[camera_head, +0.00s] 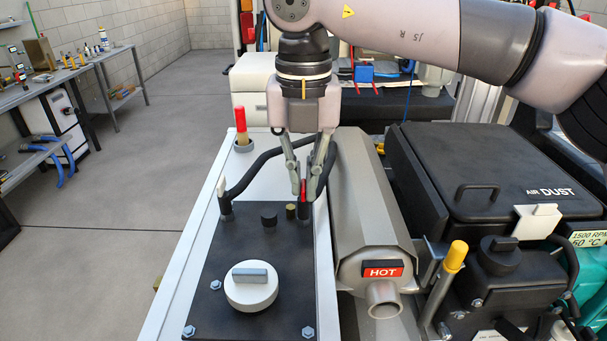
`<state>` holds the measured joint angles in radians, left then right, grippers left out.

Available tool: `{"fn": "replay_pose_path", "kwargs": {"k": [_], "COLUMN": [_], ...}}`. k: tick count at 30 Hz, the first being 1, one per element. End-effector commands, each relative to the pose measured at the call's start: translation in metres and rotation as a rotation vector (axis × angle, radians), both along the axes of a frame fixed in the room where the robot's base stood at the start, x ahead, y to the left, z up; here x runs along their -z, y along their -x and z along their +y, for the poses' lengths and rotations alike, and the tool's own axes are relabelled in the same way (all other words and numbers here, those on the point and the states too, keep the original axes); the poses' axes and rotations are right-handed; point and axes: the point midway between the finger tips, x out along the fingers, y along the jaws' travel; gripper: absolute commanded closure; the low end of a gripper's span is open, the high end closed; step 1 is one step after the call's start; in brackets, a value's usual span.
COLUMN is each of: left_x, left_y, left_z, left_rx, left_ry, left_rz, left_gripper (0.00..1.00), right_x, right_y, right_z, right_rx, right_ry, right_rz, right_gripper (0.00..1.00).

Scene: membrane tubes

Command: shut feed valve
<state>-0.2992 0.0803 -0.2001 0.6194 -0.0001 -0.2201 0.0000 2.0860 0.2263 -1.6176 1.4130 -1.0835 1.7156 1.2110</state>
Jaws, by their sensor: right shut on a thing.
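My right gripper (303,191) hangs down at the middle of the view, its arm coming in from the upper right. Its fingers are shut on a small red valve handle (304,188) on top of a black hose fitting. The fingers hide part of the handle. The fitting stands at the back right of a black plate (230,247). A second fitting with a pale handle (224,188) stands at the plate's back left. I see no label telling which is the feed valve. My left gripper is not in view.
A white round knob (251,286) sits on the plate in front. Black hoses (259,165) run behind the fittings. A grey cylinder marked HOT (384,270) lies close on the right, beside a black AIR DUST box (490,170). A red-topped post (240,121) stands behind left.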

Motion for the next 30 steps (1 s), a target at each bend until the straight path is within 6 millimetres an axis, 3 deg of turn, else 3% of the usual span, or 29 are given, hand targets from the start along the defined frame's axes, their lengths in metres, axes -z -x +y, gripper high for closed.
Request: {"fn": "replay_pose_path", "kwargs": {"k": [17, 30], "left_x": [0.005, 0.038], "left_y": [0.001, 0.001], "left_z": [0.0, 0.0], "left_rx": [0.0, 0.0], "left_ry": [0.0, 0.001], "left_rz": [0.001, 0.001], "left_gripper": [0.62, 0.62], "right_x": [0.001, 0.004], "right_y": [0.0, 0.0], "right_z": [0.0, 0.001], "right_rx": [0.035, 0.346], "right_ry": [-0.001, -0.002], "right_rz": [-0.001, -0.002], "right_gripper": [1.0, 1.0]}}
